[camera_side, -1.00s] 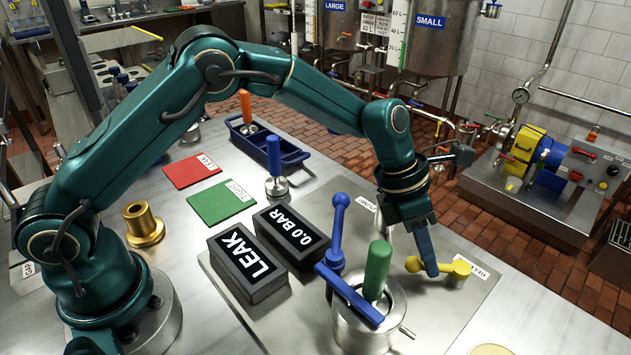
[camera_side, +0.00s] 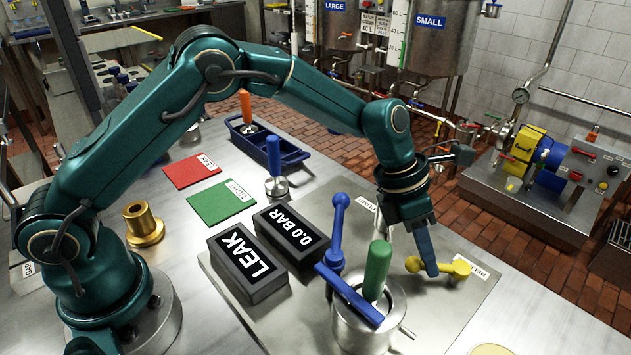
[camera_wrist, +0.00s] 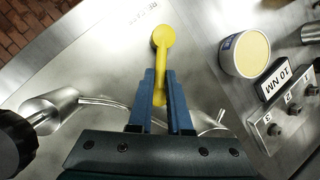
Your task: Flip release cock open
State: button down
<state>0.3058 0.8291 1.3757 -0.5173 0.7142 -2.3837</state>
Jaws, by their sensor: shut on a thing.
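The release cock is a yellow lever (camera_side: 456,268) on the metal plate by a label that is partly readable, at the right in the side view. In the wrist view its yellow handle (camera_wrist: 163,60) runs up from between my fingers to a round end at the top. My gripper (camera_side: 430,268) points down over the lever. In the wrist view my gripper (camera_wrist: 162,98) has its two blue fingers shut on the yellow handle, one on each side. Part of the handle is hidden between the fingers.
A metal pot (camera_side: 362,325) with a green-handled tool (camera_side: 377,270) and a blue lever (camera_side: 338,225) stand left of my gripper. Black LEAK (camera_side: 247,262) and 0.0 BAR (camera_side: 291,236) displays stand farther left. A yellow-topped cup (camera_wrist: 244,54) is right in the wrist view.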

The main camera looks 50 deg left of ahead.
jog(key=shift+s, duration=0.1)
jog(key=shift+s+d+n+t+y, duration=0.15)
jog(key=shift+s+d+n+t, duration=0.15)
jog(key=shift+n, duration=0.45)
jog(key=shift+s+d+n+t+y, duration=0.15)
jog(key=shift+d+n+t, duration=0.15)
jog(key=shift+n, duration=0.45)
jog(key=c, duration=0.8)
grip_release()
jog(key=shift+c, duration=0.2)
jog(key=shift+v, duration=2.6)
